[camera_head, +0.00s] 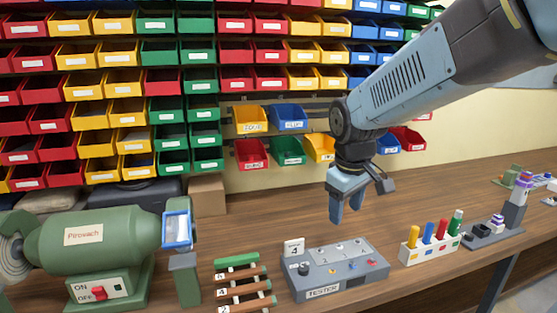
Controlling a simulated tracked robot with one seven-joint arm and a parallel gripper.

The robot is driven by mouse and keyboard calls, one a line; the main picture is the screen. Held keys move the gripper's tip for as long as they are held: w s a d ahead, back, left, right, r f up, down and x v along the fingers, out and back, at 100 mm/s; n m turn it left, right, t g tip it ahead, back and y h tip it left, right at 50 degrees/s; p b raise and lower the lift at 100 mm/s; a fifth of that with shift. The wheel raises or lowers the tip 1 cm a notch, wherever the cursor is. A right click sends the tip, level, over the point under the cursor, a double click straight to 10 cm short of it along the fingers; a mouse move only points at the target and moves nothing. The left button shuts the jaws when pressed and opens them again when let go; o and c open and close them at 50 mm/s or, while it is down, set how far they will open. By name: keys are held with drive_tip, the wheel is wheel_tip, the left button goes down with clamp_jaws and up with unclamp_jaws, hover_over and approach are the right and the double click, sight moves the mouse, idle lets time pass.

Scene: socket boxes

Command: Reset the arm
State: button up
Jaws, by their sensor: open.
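My arm reaches in from the upper right, and my gripper (347,218) hangs from it, pointing down. Its two fingers are apart with nothing between them. It is in the air over the wooden workbench (400,192), a little above and behind the grey tester box (338,270). It does not appear to touch anything.
A green Pirovach machine (85,245) stands at the left. A rack with wooden bars (243,287) is beside the tester. A white holder with coloured pieces (430,243) stands right. Coloured bins (168,90) fill the back wall. The bench behind my gripper is clear.

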drive_tip(key=s+d+r+m+t, duration=0.1)
drive_tip(key=s+d+r+m, duration=0.2)
drive_tip(key=s, duration=0.3)
drive_tip(key=s+d+r+m+t, duration=0.2)
drive_tip(key=s+d+m, duration=0.2)
drive_tip(key=s+d, duration=0.1)
drive_tip(key=shift+s+d+r, duration=0.3)
drive_tip(key=shift+s+r, duration=0.1)
drive_tip(key=shift+s, duration=0.05)
